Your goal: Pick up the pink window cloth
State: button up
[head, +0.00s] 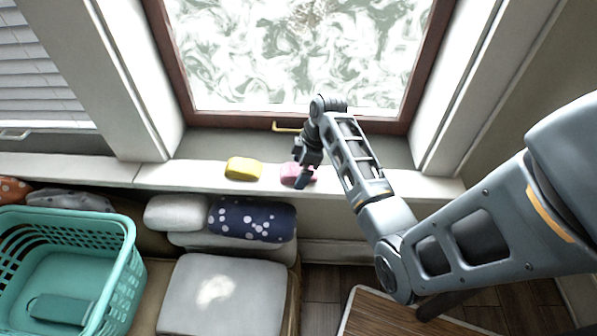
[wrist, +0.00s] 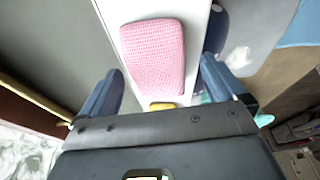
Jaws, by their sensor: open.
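The pink window cloth (head: 290,172) lies on the white window sill in the head view, partly hidden by my gripper. In the wrist view the pink cloth (wrist: 155,55) shows as a textured, rounded rectangle lying flat on the sill. My gripper (head: 303,168) is over the cloth, pointing down. In the wrist view its blue fingers (wrist: 160,88) are spread wide, one on each side of the sill, with nothing between them held. I cannot tell the exact height of the fingertips above the cloth.
A yellow cloth or sponge (head: 243,168) lies on the sill (head: 205,176) to the left of the pink cloth. The window (head: 300,55) stands just behind. Cushions (head: 252,218), a grey seat pad (head: 222,293) and a teal basket (head: 122,262) are below. A wooden table (head: 378,316) is at the front.

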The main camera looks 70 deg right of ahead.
aim_at(296, 168)
jog(key=shift+f, duration=0.2)
jog(key=c, duration=1.1)
jog(key=shift+w+r, duration=0.1)
jog(key=shift+r, duration=0.5)
notch_tip(296, 168, up, 3)
jog(key=shift+f, duration=0.1)
jog(key=s+d+r, duration=0.6)
jog(key=s+r, duration=0.1)
jog(key=s, duration=0.2)
jog(key=shift+s+d+b, duration=0.3)
jog(key=shift+d+b, duration=0.05)
jog(key=shift+d, duration=0.05)
